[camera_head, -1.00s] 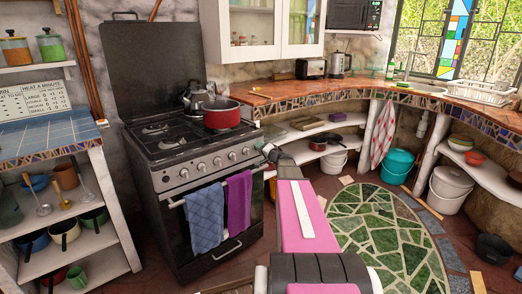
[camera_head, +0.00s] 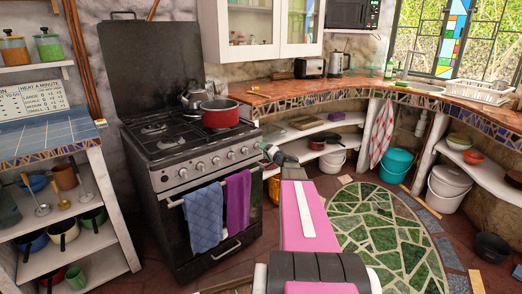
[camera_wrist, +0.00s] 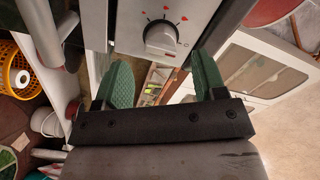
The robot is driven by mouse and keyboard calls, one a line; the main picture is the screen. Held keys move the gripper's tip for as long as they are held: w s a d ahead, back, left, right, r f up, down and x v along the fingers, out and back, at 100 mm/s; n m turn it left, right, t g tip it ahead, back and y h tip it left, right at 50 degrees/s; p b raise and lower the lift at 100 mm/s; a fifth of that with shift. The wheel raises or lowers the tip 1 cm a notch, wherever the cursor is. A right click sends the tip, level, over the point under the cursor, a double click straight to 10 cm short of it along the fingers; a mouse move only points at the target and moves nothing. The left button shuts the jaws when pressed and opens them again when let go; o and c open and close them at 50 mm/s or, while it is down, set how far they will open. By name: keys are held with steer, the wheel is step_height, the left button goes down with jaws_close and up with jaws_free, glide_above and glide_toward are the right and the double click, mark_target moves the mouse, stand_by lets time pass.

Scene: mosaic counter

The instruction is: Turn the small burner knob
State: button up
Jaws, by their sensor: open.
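The stove (camera_head: 165,184) has a row of several round grey knobs along its front panel. In the wrist view a single knob (camera_wrist: 161,37) shows close up, with red heart-shaped marks around it on the metal panel. My gripper (camera_wrist: 162,76) has green finger pads set wide apart, with nothing between them. The knob lies beyond the fingertips, roughly centred between them and not touched. In the head view my gripper (camera_head: 270,152) is at the right end of the knob row, partly hidden by my arm. I cannot tell which knob is the small burner's.
A red pot (camera_head: 220,114) and a kettle (camera_head: 196,94) stand on the stove top. Blue (camera_head: 204,217) and purple (camera_head: 238,198) towels hang from the oven handle below the knobs. The curved mosaic counter (camera_head: 330,89) runs to the right of the stove.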

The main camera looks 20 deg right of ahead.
steer(key=v, duration=0.6)
steer(key=shift+s, duration=0.25)
